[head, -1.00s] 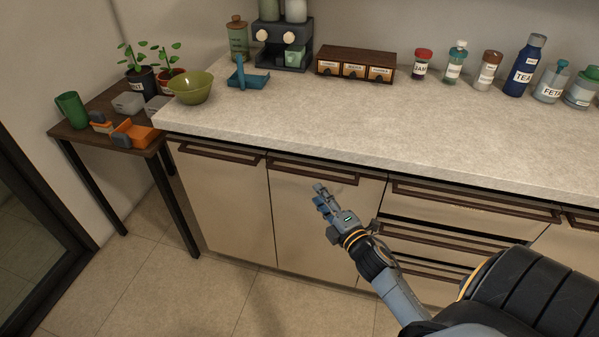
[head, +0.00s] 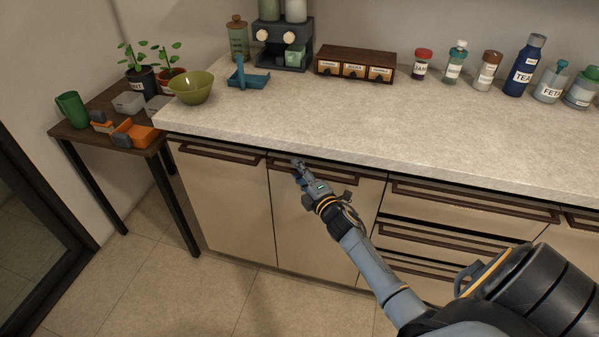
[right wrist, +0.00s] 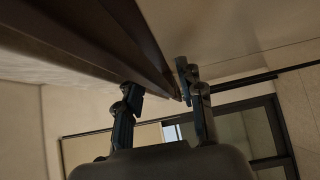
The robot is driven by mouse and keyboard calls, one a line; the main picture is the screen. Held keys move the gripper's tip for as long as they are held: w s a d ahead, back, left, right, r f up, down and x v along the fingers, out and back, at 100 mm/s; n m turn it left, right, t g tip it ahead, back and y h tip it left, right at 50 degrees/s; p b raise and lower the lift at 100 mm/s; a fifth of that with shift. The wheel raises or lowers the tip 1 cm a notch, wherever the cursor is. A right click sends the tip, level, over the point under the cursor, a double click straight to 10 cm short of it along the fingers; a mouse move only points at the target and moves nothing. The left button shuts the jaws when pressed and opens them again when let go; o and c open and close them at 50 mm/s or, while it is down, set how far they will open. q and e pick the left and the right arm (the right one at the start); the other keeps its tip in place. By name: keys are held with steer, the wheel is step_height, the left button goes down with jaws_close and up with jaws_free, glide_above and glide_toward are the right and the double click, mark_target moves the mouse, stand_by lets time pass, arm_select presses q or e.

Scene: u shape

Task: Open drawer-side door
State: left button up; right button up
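The drawer-side door (head: 312,225) is the beige cabinet door directly left of the drawers, and it is shut. Its dark brown bar handle (head: 340,176) runs along the top edge. My right gripper (head: 298,166) is at the left part of this handle. In the right wrist view its two fingers (right wrist: 163,98) are apart, and the dark handle bar (right wrist: 145,50) reaches in between them. I cannot tell whether either finger touches the bar. My left gripper is not in view.
Another door (head: 222,205) is to the left, and drawers (head: 445,225) are to the right. The stone countertop (head: 300,125) overhangs just above the handle. A small dark side table (head: 85,133) stands at the left. The floor (head: 200,295) in front is clear.

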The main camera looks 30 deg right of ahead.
jaws_close()
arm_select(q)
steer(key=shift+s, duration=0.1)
arm_select(e)
steer(key=shift+s+a, duration=0.1)
